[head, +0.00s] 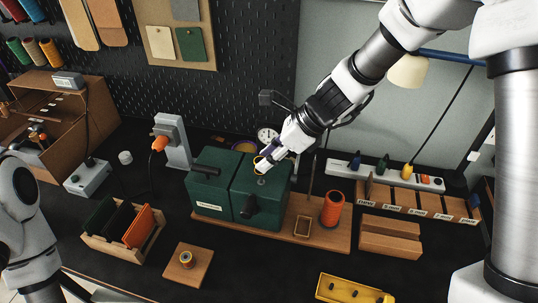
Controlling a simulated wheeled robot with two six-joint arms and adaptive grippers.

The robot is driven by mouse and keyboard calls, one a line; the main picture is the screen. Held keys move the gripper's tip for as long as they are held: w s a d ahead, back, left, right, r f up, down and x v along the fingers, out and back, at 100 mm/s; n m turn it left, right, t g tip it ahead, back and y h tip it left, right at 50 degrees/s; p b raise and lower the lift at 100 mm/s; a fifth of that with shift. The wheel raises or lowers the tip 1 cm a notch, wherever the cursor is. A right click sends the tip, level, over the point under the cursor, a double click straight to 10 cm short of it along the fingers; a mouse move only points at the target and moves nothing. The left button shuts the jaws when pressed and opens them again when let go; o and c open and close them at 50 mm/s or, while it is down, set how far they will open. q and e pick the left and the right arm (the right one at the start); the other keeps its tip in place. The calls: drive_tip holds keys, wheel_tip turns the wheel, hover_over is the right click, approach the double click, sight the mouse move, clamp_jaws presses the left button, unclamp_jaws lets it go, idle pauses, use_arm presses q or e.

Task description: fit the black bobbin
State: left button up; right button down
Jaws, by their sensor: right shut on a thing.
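My right gripper (264,165) comes down from the upper right over the top of the dark green machine (208,190). It is shut on a small dark piece with a yellowish edge (257,160), which looks like the black bobbin. The fingers hide most of it, and I cannot tell whether it touches the machine. A small round knob (262,181) sits just below the fingertips.
A wooden block (202,267) with a small brass-coloured round part stands in front. A slotted crate (104,247) is left, a yellow tray (345,290) front right. A grey post (175,142) stands behind the machine.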

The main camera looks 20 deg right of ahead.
drive_tip(key=shift+f, duration=0.15)
drive_tip(key=shift+f+b, duration=1.55)
drive_tip(key=shift+f, duration=0.1)
drive_tip(key=shift+f, duration=0.15)
drive_tip(key=c, duration=0.7)
unclamp_jaws()
drive_tip(key=v, duration=1.2)
drive_tip(key=shift+d, duration=0.1)
